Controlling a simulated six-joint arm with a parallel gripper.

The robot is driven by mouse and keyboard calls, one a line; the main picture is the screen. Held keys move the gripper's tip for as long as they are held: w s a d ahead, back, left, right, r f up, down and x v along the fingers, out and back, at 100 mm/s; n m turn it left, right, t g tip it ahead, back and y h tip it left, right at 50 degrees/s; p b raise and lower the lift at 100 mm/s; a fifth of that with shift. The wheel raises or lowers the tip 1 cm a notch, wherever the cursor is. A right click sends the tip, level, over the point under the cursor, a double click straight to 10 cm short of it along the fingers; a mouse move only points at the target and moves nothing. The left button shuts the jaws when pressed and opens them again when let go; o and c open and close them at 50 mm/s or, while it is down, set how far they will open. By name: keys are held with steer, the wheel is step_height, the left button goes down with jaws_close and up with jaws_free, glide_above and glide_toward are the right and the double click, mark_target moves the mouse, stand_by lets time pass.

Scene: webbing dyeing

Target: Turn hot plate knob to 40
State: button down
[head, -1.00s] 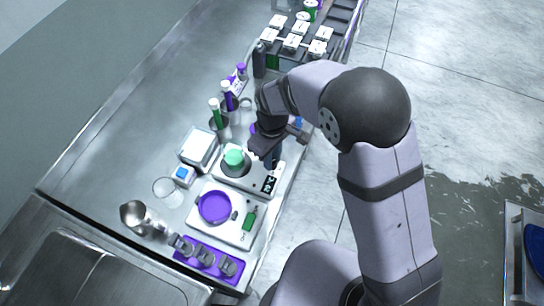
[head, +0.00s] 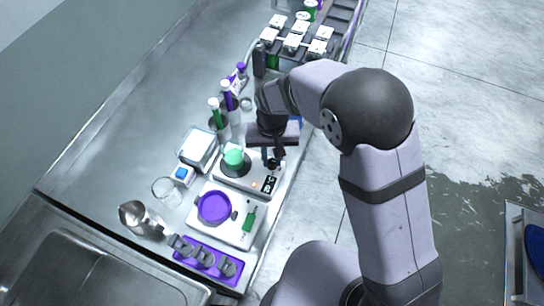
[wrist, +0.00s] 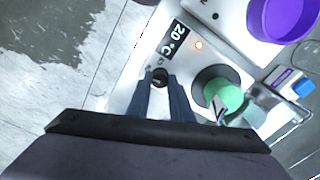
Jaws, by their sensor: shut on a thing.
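The hot plate (head: 233,180) is a white unit with a dark round heating surface and a green-filled vessel (head: 236,158) on it. It also shows in the wrist view (wrist: 180,72). Its black display (wrist: 173,41) reads 20 °C, and a small orange light (wrist: 198,45) glows beside it. The small dark knob (wrist: 158,77) sits between the fingertips of my gripper (wrist: 162,80), which is shut on it. In the head view my gripper (head: 271,163) reaches down to the hot plate's right end, and the knob is hidden there.
A second white unit (head: 238,230) with a purple dish (head: 214,207) stands close in front. A white scale (head: 198,148), a glass beaker (head: 166,190), a metal jug (head: 138,217) and a purple rack (head: 205,262) stand nearby. Bottles stand behind my gripper.

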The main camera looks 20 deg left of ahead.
mark_target(272, 161)
steer(key=shift+r+m, duration=0.1)
steer(key=shift+m, duration=0.6)
steer(key=shift+w, duration=0.1)
steer(key=c, duration=1.6)
jaws_free()
steer(key=shift+r+b, duration=1.15)
steer(key=shift+r, duration=2.5)
